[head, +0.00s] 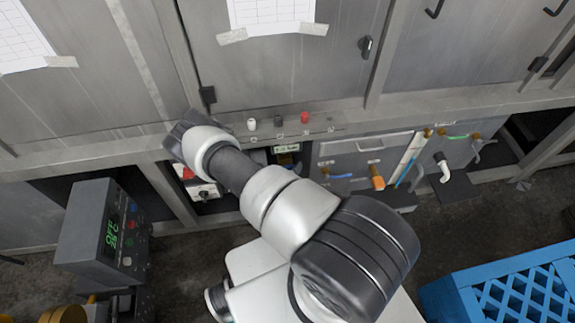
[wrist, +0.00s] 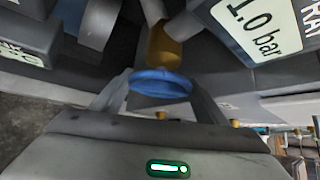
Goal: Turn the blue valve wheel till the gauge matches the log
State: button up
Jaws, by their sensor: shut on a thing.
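The blue valve wheel (wrist: 160,83) sits on a brass-coloured valve stem (wrist: 164,47) in the wrist view. My gripper (wrist: 160,92) is shut on the wheel, with one finger at each side of it. A dark unit at upper right has a pale display (wrist: 256,29) reading 1.0 bar; the text beside it is cut off. In the head view my arm covers the wheel and my gripper. A printed sheet (head: 268,10) and a second sheet (head: 22,38) are taped to the grey cabinets, their writing too small to read.
A dark box with a green readout (head: 102,232) stands at left in the head view. A blue crate (head: 470,305) is at lower right. Small knobs (head: 304,118) line the cabinet ledge. Pipes and a white elbow (head: 444,172) are under the counter at right.

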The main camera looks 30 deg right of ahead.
jog(key=shift+p, duration=0.5)
jog(key=o, duration=1)
jog(key=shift+o, duration=0.2)
jog(key=p+v, duration=0.3)
jog(key=v, duration=1.4)
jog(key=shift+s+d+r, duration=0.15)
jog(key=shift+s+r, duration=0.15)
